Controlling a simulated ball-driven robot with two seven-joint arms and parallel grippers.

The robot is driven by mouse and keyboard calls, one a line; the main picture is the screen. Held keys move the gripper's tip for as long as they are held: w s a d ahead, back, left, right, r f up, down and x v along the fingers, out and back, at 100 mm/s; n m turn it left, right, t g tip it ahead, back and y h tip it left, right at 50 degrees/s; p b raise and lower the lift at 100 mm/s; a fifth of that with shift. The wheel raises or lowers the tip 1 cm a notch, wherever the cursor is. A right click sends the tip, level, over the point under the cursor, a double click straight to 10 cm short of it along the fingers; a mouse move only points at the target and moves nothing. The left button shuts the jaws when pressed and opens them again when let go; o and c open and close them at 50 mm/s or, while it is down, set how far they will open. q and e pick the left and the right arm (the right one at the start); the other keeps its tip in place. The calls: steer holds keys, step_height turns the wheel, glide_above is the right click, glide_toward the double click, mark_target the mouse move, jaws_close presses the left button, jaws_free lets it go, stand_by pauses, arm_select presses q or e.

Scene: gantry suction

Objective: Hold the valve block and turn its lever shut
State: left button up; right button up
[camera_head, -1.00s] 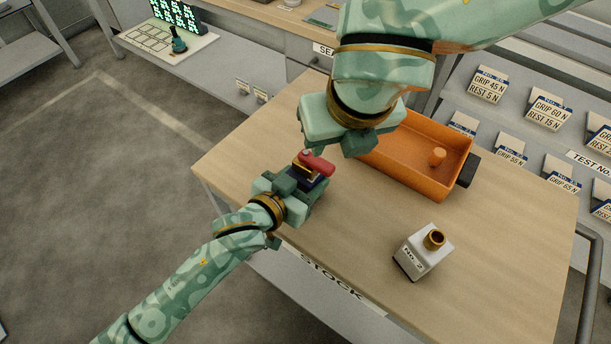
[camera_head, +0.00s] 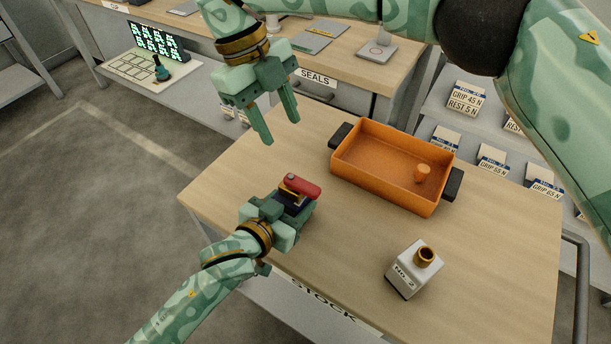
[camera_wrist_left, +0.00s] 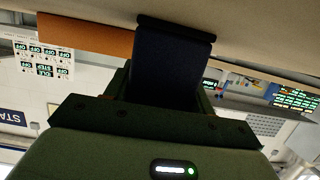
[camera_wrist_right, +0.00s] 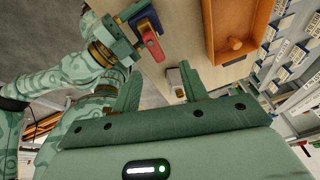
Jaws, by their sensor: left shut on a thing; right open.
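The valve block (camera_head: 291,201) is a dark blue block with brass on top and a red lever (camera_head: 304,187). My left gripper (camera_head: 283,211) is shut on the block, near the table's left edge. The lever points to the right and slightly toward the front. In the left wrist view the dark blue block (camera_wrist_left: 172,65) fills the space between the jaws; the lever is hidden there. My right gripper (camera_head: 280,127) is open and empty, above and behind the valve block, clear of the lever. The right wrist view shows the red lever (camera_wrist_right: 152,47) beyond its fingers.
An orange bin (camera_head: 385,195) with black handles and an orange peg (camera_head: 422,174) inside stands behind right of the block. A white block marked No. 2 (camera_head: 405,275) with a brass neck stands at the front right. The table (camera_head: 345,235) between them is clear.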

mark_target(308, 185)
steer(key=s+d+f, duration=0.1)
steer(key=f, duration=0.2)
steer(key=s+d+f+n, duration=0.1)
steer(key=f, duration=0.3)
steer(key=s+d+f+n, duration=0.1)
steer(key=s+d+f, duration=0.1)
steer(key=f, duration=0.1)
steer(key=shift+d+f+g, duration=0.1)
steer(key=shift+f+g, duration=0.25)
steer(key=shift+g, duration=0.05)
steer(key=shift+c, duration=0.3)
jaws_close()
